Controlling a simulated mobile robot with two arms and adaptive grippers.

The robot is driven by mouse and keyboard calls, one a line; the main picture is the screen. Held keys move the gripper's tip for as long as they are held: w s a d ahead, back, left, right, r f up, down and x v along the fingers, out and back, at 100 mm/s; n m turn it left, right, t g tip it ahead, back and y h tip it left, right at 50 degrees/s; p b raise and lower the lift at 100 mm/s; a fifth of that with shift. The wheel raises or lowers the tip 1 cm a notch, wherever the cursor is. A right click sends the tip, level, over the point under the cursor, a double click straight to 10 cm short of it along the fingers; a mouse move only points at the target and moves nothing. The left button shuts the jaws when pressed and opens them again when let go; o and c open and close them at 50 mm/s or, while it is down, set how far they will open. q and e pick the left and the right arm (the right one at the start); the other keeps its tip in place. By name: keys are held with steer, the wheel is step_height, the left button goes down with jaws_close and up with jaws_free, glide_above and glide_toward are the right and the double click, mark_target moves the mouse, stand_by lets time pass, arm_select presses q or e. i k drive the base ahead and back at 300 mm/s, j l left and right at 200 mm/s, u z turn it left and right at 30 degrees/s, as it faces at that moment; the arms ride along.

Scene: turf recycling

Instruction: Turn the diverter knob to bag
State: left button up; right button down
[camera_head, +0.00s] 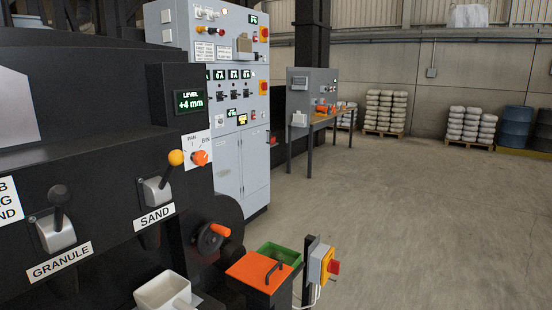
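A small orange knob (199,158) sits on a white label plate (192,140) on the side of the black machine. The plate reads PAN on its left and a short word starting with B, hard to read, on its right. Which way the knob points is too small to tell. Neither of my grippers shows in the head view.
Left of the knob are the SAND lever (158,188) with a yellow-orange ball and the GRANULE lever (57,232). Below are a handwheel (211,237), a white scoop (163,291), an orange-lidded box (262,270) and a red-button switch post (322,265). Floor at right is clear.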

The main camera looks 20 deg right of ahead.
mark_target(200, 158)
steer(key=z, duration=0.2)
steer(key=u, duration=0.4)
steer(key=i+l+u, duration=0.25)
steer(key=l+u, duration=0.3)
steer(key=l, duration=0.2)
steer(key=i+l+u, duration=0.1)
steer(key=l+u, duration=0.15)
steer(key=l, duration=0.15)
